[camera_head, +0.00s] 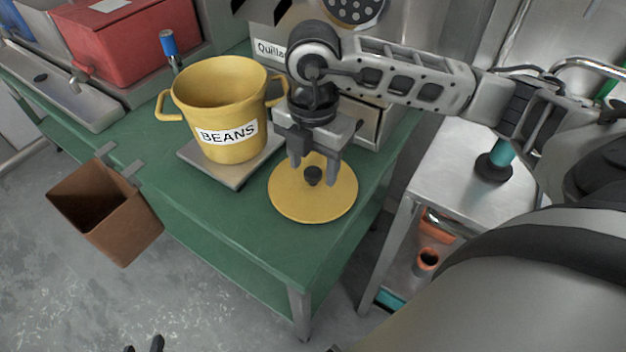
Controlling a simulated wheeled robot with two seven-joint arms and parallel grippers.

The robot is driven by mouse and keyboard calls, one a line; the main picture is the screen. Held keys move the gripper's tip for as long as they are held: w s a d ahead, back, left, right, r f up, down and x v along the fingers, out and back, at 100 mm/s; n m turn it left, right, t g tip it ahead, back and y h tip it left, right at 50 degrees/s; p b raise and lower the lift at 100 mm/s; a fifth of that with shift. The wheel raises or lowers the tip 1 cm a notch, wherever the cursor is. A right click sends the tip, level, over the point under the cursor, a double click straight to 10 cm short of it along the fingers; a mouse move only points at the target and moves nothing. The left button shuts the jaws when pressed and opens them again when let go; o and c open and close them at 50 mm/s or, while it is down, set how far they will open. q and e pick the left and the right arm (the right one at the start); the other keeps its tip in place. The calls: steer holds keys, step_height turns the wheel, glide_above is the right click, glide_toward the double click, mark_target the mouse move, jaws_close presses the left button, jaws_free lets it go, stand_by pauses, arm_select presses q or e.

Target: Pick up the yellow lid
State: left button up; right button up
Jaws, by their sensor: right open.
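The yellow lid (325,206) is a flat round disc with a small dark knob (313,177). It lies on the front right part of the green table, beside the yellow pot. My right gripper (314,172) is over the lid, pointing down. Its fingers are open, one on each side of the knob; I cannot tell whether they touch it. The pot (225,95), labelled BEANS, stands uncovered on a grey plate. Dark tips at the bottom edge look like my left gripper (144,346); most of it is out of frame.
A brown open bin (105,215) hangs on the table's left edge. A red box (130,40) and a grey machine stand at the back. A metal side table (450,170) is at the right. The green table (240,225) is clear in front.

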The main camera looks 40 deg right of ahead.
steer(key=shift+f, duration=0.45)
steer(key=shift+c, duration=0.3)
steer(key=c, duration=1)
steer(key=shift+r, duration=0.1)
steer(key=shift+c, duration=0.2)
